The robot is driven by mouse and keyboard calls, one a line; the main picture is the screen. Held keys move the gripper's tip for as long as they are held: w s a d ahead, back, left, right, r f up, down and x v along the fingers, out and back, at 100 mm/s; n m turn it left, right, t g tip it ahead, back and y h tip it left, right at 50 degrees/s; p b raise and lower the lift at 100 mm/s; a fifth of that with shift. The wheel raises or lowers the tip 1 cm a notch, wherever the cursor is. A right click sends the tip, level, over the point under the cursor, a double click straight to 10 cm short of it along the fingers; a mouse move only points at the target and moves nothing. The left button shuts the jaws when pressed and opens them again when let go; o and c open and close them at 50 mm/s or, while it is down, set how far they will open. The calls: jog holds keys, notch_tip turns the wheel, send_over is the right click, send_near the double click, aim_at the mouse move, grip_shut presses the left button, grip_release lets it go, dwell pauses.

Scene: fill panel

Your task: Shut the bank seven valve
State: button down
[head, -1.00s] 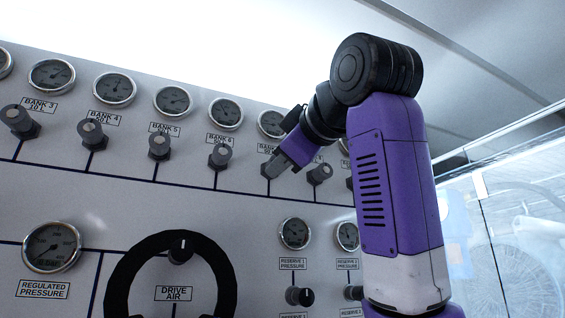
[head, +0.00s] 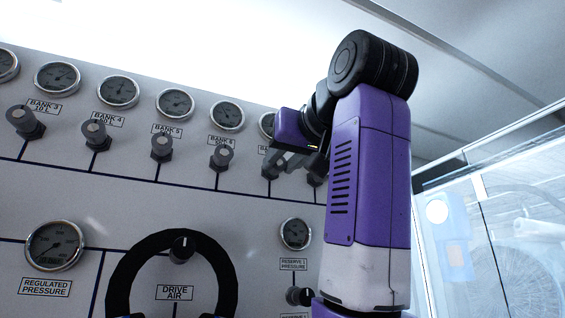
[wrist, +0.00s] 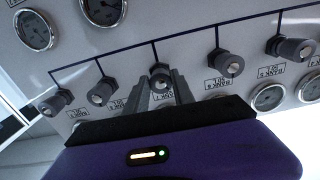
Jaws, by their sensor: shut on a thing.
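The bank seven valve is a grey knob (wrist: 160,75) on a dark line, in the middle of the wrist view, where the panel appears upside down. Its label (wrist: 163,97) is partly hidden between my fingers. My gripper (wrist: 163,86) has one grey finger on each side of the knob and is shut on it. In the head view my gripper (head: 281,163) is at the valve just right of the bank six valve (head: 221,156). There the fingers and wrist hide most of the bank seven valve and its label. How far it is turned I cannot tell.
Neighbouring valves stand close on both sides, bank six (wrist: 226,63) and another knob (wrist: 101,92). Gauges (head: 227,115) run above the row. A large black drive air ring (head: 118,285) stands out below. Glass panes (head: 520,200) are at the right.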

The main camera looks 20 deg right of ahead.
jog(key=m, duration=0.4)
jog(key=shift+a+f+m, duration=0.15)
jog(key=shift+m, duration=2.05)
jog(key=c, duration=1.1)
grip_release()
jog(key=shift+s, duration=0.1)
jog(key=shift+s+b, duration=1.25)
jog(key=shift+s, duration=2.6)
